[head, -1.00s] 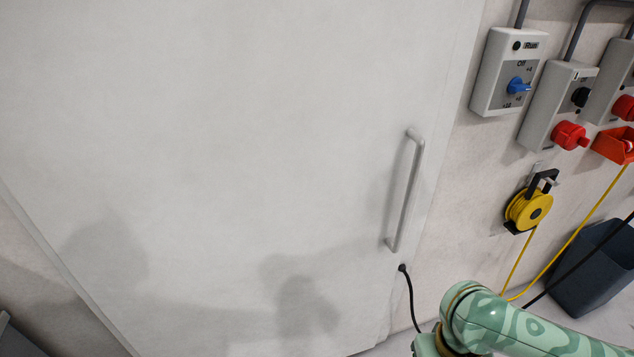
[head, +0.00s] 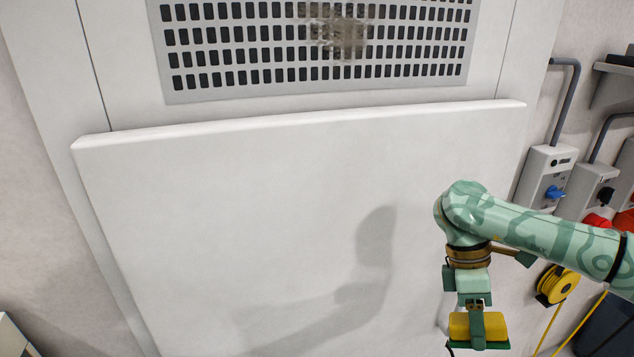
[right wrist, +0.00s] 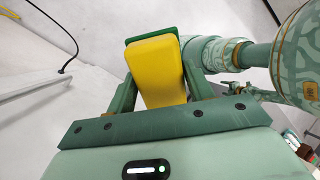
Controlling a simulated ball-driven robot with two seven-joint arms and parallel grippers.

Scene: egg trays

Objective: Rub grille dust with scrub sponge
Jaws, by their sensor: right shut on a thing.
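A patch of brown-grey dust (head: 342,32) lies on the grille (head: 215,91) at the top of the head view, right of the grille's middle. My right gripper (head: 478,330) is low at the right in the head view, in front of the white panel. It is shut on the scrub sponge (head: 491,325), which is yellow with a green pad. The sponge (right wrist: 158,68) also shows between the fingers in the right wrist view, its green layer at the far edge. The sponge is well below the grille, apart from it. My left gripper is out of view.
A white panel (head: 280,200) juts out below the grille with a raised top edge. At right, the wall holds switch boxes (head: 545,175) with conduits, a yellow cable reel (head: 557,286) and a shelf (head: 612,75). The space before the grille is clear.

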